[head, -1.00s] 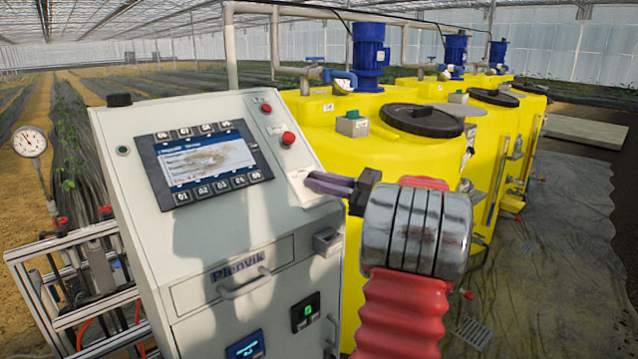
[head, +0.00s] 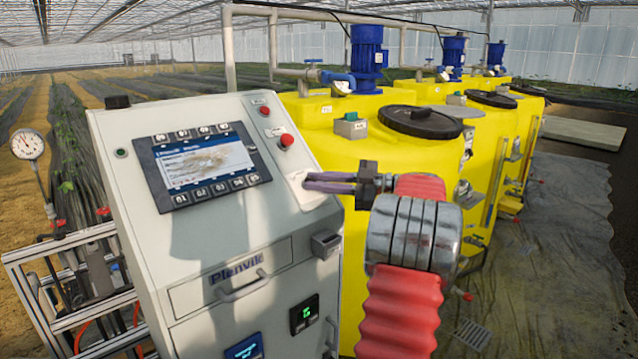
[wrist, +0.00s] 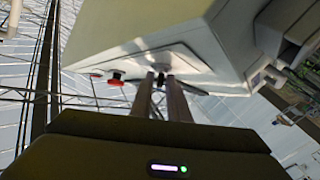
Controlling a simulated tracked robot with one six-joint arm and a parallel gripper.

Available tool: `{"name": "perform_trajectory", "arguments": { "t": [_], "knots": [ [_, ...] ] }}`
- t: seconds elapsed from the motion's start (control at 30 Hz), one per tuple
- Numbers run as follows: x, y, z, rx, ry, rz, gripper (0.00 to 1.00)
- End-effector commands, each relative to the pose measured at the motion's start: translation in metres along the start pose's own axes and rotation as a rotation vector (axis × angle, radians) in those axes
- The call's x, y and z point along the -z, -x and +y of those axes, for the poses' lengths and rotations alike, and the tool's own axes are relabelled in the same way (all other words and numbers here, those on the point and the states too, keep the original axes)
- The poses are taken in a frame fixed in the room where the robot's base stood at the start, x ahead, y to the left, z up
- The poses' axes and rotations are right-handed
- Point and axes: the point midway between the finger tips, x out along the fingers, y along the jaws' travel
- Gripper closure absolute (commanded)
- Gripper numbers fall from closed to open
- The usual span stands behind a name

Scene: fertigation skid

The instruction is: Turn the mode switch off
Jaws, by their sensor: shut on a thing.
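My gripper (head: 308,182) reaches in from the right to the sloped face of the grey control cabinet (head: 215,235). Its two slim fingers are shut on the mode switch (wrist: 161,79), a small dark knob between the fingertips in the wrist view. The switch sits on a pale plate (wrist: 185,60) on the cabinet. In the head view the fingers hide the knob, and only part of the plate (head: 308,201) shows. I cannot read the plate's marks or tell the knob's setting.
A red button (head: 286,140) and a smaller red one (head: 264,110) sit above the switch, near the display (head: 205,163). A grey box (head: 326,245) juts out below it. Yellow tanks (head: 350,170) stand close behind my arm.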

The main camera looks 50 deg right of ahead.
Motion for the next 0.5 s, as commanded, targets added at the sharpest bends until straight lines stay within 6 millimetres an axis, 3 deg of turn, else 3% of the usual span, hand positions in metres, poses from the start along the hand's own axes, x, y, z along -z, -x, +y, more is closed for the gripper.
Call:
{"name": "perform_trajectory", "arguments": {
  "t": [0.03, 0.07, 0.17, 0.5],
  "knots": [
    [0.0012, -0.0019, -0.0012, 0.005, 0.000, 0.004, 1.00],
    [0.0012, -0.0019, -0.0012, 0.005, 0.000, 0.004, 0.83],
    [0.0010, -0.0016, -0.0009, 0.004, 0.000, 0.003, 0.76],
    [0.0005, 0.0013, -0.0002, 0.001, 0.000, 0.001, 0.74]
  ]
}}
